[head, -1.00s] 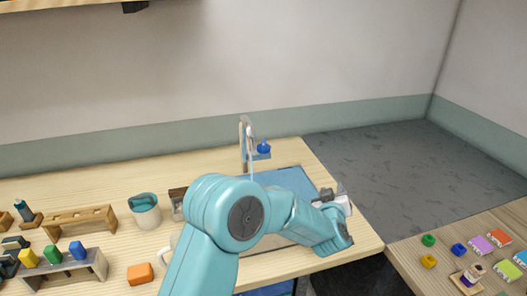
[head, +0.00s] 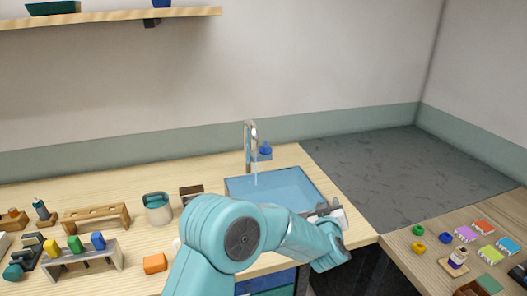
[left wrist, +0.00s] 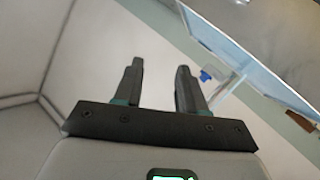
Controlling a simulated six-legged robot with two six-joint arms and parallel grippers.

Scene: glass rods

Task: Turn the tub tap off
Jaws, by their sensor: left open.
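The tap (head: 248,147) stands upright at the back edge of the blue tub (head: 313,186) in the head view. A pale stream of water (head: 256,174) falls from its spout into the tub. A small blue knob (head: 265,149) sits beside the tap, on its right. My left gripper (head: 335,212) is near the tub's right front corner, apart from the tap, and partly hidden by its own wrist. In the left wrist view its two dark fingers (left wrist: 160,88) are apart with nothing between them. A small blue piece (left wrist: 206,76), perhaps the knob, shows beyond the right finger. My right gripper is not seen.
Left of the tub stand a teal-and-white cup (head: 158,209), a wooden rack (head: 96,216), a grey stand with coloured pieces (head: 92,262) and an orange block (head: 155,263). A side table on the right holds small coloured blocks (head: 484,228). A shelf (head: 110,20) hangs upper left.

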